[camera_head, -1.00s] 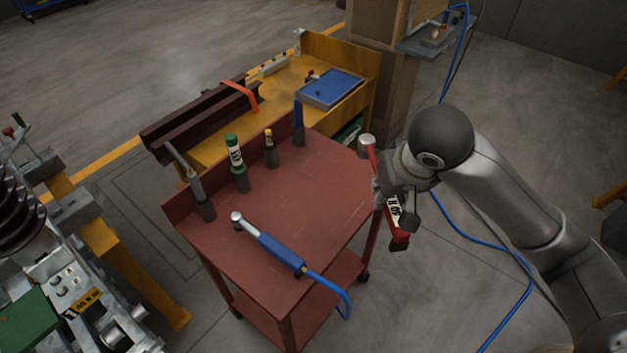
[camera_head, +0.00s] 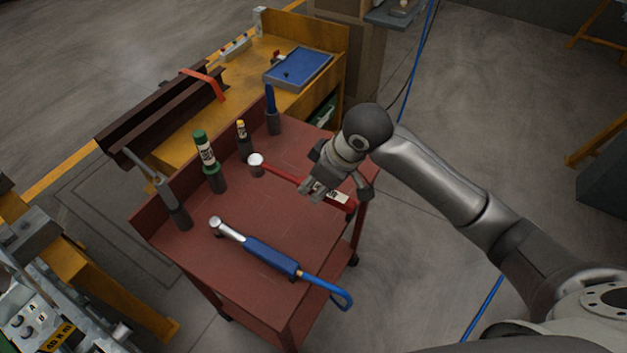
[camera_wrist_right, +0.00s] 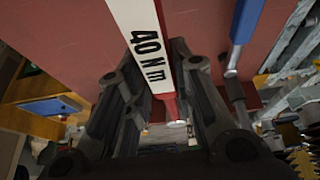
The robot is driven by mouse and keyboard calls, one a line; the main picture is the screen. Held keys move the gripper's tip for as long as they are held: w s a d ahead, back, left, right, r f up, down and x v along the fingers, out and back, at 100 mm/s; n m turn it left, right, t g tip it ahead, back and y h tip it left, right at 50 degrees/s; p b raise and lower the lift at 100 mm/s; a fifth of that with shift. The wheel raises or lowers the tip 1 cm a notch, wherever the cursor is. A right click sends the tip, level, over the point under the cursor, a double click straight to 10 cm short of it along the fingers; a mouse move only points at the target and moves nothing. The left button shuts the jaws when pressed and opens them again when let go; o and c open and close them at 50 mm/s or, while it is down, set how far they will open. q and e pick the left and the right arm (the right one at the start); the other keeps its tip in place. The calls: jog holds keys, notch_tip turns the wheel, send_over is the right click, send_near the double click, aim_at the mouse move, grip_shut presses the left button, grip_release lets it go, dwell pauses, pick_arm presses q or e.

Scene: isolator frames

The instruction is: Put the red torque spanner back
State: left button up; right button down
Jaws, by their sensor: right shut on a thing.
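The red torque spanner (camera_head: 284,176) is held by my right gripper (camera_head: 320,188) over the right back part of the red cart top (camera_head: 290,220). Its silver round head points left towards the row of upright tools. Its handle end reaches the cart's right edge. In the right wrist view the spanner's white "40 Nm" label (camera_wrist_right: 145,40) passes between the fingers of my right gripper (camera_wrist_right: 155,95), which is shut on it. I cannot tell how high the spanner is above the cart. My left gripper is not in view.
Upright in dark holders stand a grey tool (camera_head: 163,190), a green-banded tool (camera_head: 207,155), a yellow-topped tool (camera_head: 243,138) and a blue tool (camera_head: 271,105). A blue spanner (camera_head: 268,255) with a hose lies at the front. A yellow bench (camera_head: 245,80) stands behind.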

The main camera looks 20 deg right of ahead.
jog(key=w+d+f, duration=0.1)
jog(key=w+f, duration=0.1)
jog(key=w, duration=0.1)
jog(key=w+d+f, duration=0.1)
jog(key=w+f, duration=0.2)
jog(key=w+d+f+p, duration=0.1)
jog(key=w+f, duration=0.2)
jog(key=w, duration=0.1)
notch_tip(320, 180, down, 3)
jog(key=shift+w+r+p, duration=0.1)
jog(key=shift+r+p, duration=0.05)
jog(key=shift+p, duration=0.4)
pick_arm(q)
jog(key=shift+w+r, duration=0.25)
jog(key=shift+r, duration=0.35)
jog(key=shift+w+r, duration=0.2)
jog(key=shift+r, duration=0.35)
pick_arm(e)
jog(key=shift+f, duration=0.3)
jog(key=shift+f, duration=0.1)
jog(key=c, duration=1.3)
grip_release()
jog(key=shift+d+f, duration=0.1)
jog(key=shift+c, duration=0.2)
jog(key=shift+o, duration=0.5)
